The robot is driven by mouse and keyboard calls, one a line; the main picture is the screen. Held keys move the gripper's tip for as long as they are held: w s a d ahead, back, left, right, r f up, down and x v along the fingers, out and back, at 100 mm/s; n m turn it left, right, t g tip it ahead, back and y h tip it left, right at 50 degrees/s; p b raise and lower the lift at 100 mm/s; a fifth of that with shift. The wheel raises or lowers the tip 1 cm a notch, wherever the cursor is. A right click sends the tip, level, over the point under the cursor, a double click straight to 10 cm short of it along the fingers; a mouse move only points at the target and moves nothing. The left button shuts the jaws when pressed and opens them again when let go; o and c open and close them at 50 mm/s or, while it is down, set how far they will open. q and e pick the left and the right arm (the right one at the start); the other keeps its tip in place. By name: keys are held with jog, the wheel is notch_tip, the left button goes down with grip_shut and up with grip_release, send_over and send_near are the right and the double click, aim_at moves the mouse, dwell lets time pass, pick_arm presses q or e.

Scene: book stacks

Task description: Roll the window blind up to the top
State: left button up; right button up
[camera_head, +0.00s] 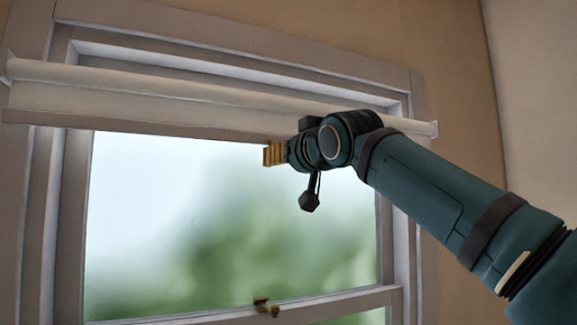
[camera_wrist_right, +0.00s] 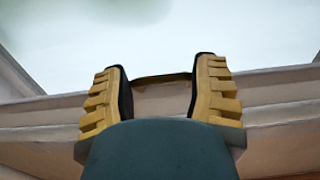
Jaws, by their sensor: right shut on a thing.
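The white window blind (camera_head: 130,106) is rolled up near the top of the window frame, with a short strip hanging below its roll. My right gripper (camera_head: 274,153) is at the strip's lower edge, right of the window's middle. In the right wrist view its two yellow ridged fingers (camera_wrist_right: 161,70) stand apart, shut on the blind's lower edge (camera_wrist_right: 160,92), where a thin dark rim shows between them. The exact contact is partly hidden by the fingers. My left gripper is not in view.
The window pane (camera_head: 180,220) is uncovered below the blind. A brass latch (camera_head: 265,307) sits on the lower sash rail. The wooden window frame (camera_head: 42,200) surrounds the glass, and a beige wall (camera_head: 455,130) is to the right.

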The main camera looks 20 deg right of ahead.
jog(key=o, duration=0.9)
jog(key=shift+o, duration=1.1)
jog(key=shift+w+d, duration=0.1)
jog(key=shift+w+f, duration=0.1)
jog(key=s, duration=1.2)
